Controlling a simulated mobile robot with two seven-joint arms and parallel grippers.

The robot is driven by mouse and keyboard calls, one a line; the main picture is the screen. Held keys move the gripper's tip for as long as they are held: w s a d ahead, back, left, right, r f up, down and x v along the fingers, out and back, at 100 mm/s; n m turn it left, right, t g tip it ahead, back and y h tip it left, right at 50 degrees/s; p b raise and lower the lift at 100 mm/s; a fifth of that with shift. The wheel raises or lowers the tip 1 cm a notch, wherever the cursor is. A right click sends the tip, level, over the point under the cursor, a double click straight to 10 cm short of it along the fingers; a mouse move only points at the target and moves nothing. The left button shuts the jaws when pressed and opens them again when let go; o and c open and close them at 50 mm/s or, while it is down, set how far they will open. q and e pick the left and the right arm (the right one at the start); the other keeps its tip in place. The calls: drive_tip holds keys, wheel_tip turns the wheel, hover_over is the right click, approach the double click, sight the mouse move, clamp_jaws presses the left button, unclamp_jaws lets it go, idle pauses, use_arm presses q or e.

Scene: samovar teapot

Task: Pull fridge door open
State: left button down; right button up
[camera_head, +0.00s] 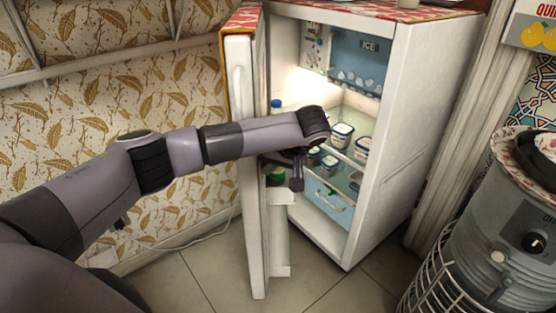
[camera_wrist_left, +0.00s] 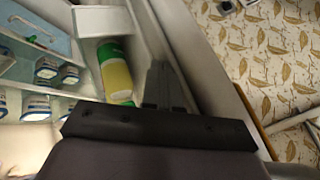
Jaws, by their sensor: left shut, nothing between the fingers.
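The white fridge (camera_head: 395,150) stands in the middle of the head view with its lit interior showing. Its door (camera_head: 240,180) stands open, swung out to the left and seen nearly edge-on. My left arm reaches across in front of the door. My left gripper (camera_head: 297,182) is shut and empty, on the inner side of the door near its shelves. In the left wrist view the gripper (camera_wrist_left: 165,85) is beside the door's inner face (camera_wrist_left: 150,45); whether it touches is unclear. My right gripper is out of view.
Several tubs (camera_head: 341,134) sit on the fridge shelves. A green and yellow bottle (camera_wrist_left: 116,72) is in the door shelf. A grey metal samovar-like vessel (camera_head: 490,230) stands at the right. Tiled floor (camera_head: 190,280) is clear before the door; a patterned wall is at left.

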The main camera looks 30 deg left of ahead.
sight(251, 164)
use_arm(q)
drive_tip(key=shift+s+a+r, duration=0.1)
drive_tip(key=shift+s+a, duration=0.35)
drive_tip(key=shift+a, duration=0.4)
drive_tip(key=shift+s+a+r, duration=0.1)
drive_tip(key=shift+s+a, duration=0.3)
drive_tip(key=shift+a, duration=0.4)
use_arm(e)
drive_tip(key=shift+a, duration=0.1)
use_arm(q)
drive_tip(key=shift+a, duration=0.1)
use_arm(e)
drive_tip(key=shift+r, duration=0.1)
